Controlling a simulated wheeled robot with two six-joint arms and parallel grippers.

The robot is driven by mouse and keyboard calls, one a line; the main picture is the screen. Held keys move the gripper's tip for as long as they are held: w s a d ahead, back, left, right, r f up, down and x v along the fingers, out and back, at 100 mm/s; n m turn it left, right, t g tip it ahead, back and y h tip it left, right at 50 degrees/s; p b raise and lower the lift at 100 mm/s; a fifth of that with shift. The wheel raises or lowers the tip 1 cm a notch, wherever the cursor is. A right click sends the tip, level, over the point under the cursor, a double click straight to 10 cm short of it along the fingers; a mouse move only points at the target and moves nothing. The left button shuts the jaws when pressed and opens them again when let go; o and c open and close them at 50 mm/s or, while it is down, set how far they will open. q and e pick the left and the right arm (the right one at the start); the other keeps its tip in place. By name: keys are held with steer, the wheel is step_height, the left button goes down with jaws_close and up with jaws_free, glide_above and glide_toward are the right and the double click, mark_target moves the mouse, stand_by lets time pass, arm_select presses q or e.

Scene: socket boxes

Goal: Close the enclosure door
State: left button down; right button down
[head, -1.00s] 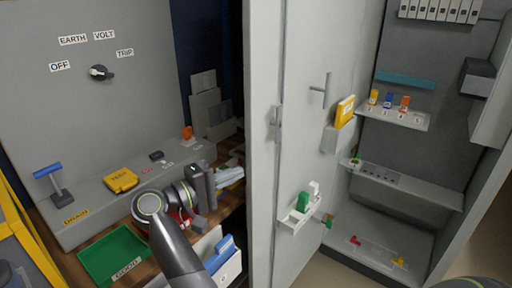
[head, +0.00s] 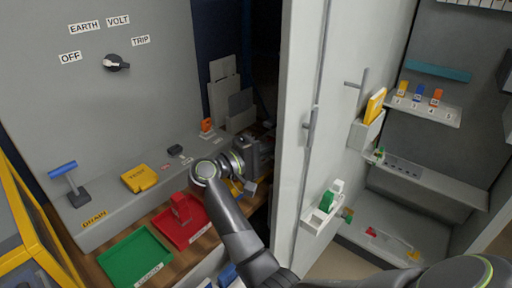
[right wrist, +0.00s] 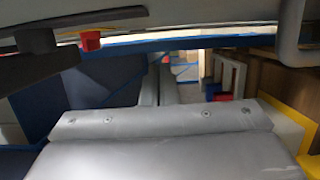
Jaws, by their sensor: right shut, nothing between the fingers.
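The enclosure door (head: 338,130) is a tall light-grey panel standing open at the left of the grey enclosure (head: 440,150). A bar handle (head: 310,125) is near its edge and a second one (head: 357,85) is on the face toward the enclosure. My right gripper (head: 262,160) is left of the door, close to its left side, over the workbench. It is shut and empty; whether it touches the door cannot be told. My left gripper is not in view.
A green tray (head: 135,258) and a red tray (head: 180,228) lie on the wooden bench. A yellow manual (head: 375,105) sits in a door pocket, and a small door tray (head: 322,216) holds a green item. The enclosure shelves hold small coloured parts.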

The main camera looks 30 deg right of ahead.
steer(key=s+d+p, duration=0.1)
steer(key=s, duration=0.1)
steer(key=s+d+p, duration=0.1)
steer(key=shift+s+d, duration=0.3)
steer(key=shift+s, duration=0.05)
steer(key=shift+s, duration=0.1)
